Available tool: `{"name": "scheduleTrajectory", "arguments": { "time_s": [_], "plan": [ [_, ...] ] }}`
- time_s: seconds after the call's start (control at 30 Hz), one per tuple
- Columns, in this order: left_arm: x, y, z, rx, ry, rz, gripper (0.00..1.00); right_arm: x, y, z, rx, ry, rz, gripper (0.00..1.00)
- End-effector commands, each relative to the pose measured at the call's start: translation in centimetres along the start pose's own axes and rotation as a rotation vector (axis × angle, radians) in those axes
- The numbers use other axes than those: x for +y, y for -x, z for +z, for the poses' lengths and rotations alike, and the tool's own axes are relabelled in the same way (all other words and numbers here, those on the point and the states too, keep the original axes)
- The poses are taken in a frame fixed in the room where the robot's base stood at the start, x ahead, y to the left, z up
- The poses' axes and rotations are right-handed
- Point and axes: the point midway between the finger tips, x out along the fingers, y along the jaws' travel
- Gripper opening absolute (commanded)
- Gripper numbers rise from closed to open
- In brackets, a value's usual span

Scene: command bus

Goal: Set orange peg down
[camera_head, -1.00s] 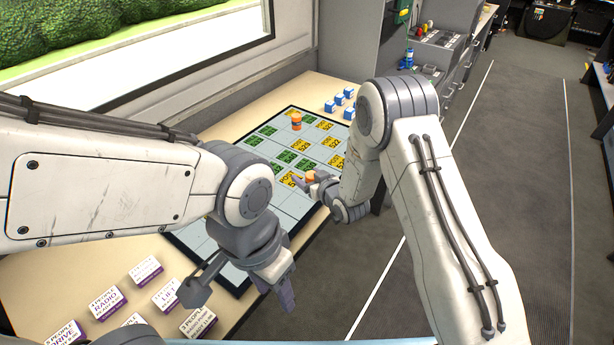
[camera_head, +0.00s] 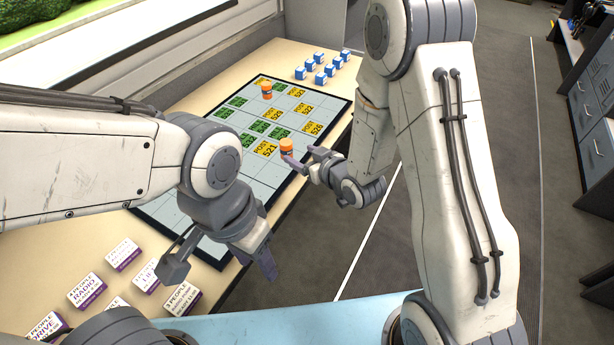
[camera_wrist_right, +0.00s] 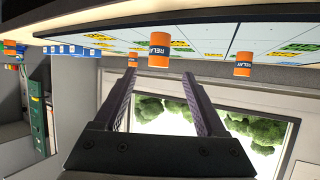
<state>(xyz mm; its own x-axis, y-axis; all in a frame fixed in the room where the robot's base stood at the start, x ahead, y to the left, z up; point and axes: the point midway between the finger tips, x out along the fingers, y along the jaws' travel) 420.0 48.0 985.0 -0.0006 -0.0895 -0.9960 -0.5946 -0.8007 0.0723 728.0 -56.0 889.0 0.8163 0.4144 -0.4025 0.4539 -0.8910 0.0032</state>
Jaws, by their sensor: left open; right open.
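An orange peg (camera_head: 286,146) stands on the gridded board (camera_head: 222,214), beside a yellow card marked POST 521. My right gripper (camera_head: 303,157) is open just to the right of this peg. In the right wrist view an orange peg with a RELAY label (camera_wrist_right: 159,50) shows beyond the open fingertips (camera_wrist_right: 160,78), with a gap on both sides. A second orange peg (camera_head: 266,91) stands farther back on the board. My left gripper (camera_head: 219,267) is open and empty over the board's near edge.
Several blue-and-white blocks (camera_head: 321,75) stand on the table behind the board. Several white cards with purple edges (camera_head: 87,290) lie at the near left. Green and yellow cards fill part of the board; its near cells look bare.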

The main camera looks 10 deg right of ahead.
Motion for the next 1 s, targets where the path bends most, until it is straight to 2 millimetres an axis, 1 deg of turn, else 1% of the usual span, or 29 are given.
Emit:
{"name": "scheduleTrajectory", "arguments": {
  "time_s": [0.03, 0.17, 0.27, 0.37, 0.47, 0.5, 0.57, 0.6, 0.67, 0.7, 0.8, 0.9, 1.0],
  "plan": [
    [0.0, 0.0, 0.0, 0.0, 0.0, 0.0, 0.5, -0.4, 0.2, -0.4, -0.02, 0.011, -0.003, 0.73],
    [0.0, 0.0, 0.0, 0.0, 0.0, 0.0, 0.5, -2.2, 1.2, -0.8, -0.149, 0.046, -0.007, 0.73],
    [0.0, 0.0, 0.0, 0.0, 0.0, 0.0, 0.5, -4.1, 3.2, -1.0, -0.291, 0.068, -0.007, 0.73],
    [0.0, 0.0, 0.0, 0.0, 0.0, 0.0, 0.5, -6.1, 6.3, -0.8, -0.44, 0.078, -0.012, 0.73],
    [0.0, 0.0, 0.0, 0.0, 0.0, 0.0, 0.5, -8.2, 10.2, -0.4, -0.588, 0.083, -0.026, 0.73],
    [0.0, 0.0, 0.0, 0.0, 0.0, 0.0, 0.5, -9.1, 12.1, -0.2, -0.647, 0.084, -0.032, 0.73],
    [0.0, 0.0, 0.0, 0.0, 0.0, 0.0, 0.5, -10.5, 15.0, 0.1, -0.735, 0.083, -0.058, 0.73],
    [0.0, 0.0, 0.0, 0.0, 0.0, 0.0, 0.5, -11.2, 17.0, 0.4, -0.792, 0.084, -0.071, 0.73],
    [0.0, 0.0, 0.0, 0.0, 0.0, 0.0, 0.5, -12.3, 19.9, 0.8, -0.87, 0.085, -0.093, 0.73],
    [0.0, 0.0, 0.0, 0.0, 0.0, 0.0, 0.5, -12.8, 21.6, 1.0, -0.918, 0.088, -0.107, 0.73],
    [0.0, 0.0, 0.0, 0.0, 0.0, 0.0, 0.5, -13.8, 25.4, 1.6, -1.014, 0.094, -0.139, 0.73],
    [0.0, 0.0, 0.0, 0.0, 0.0, 0.0, 0.5, -14.3, 27.7, 1.9, -1.075, 0.099, -0.159, 0.73],
    [0.0, 0.0, 0.0, 0.0, 0.0, 0.0, 0.5, -14.7, 28.6, 2.0, -1.103, 0.101, -0.167, 0.73]
  ]
}}
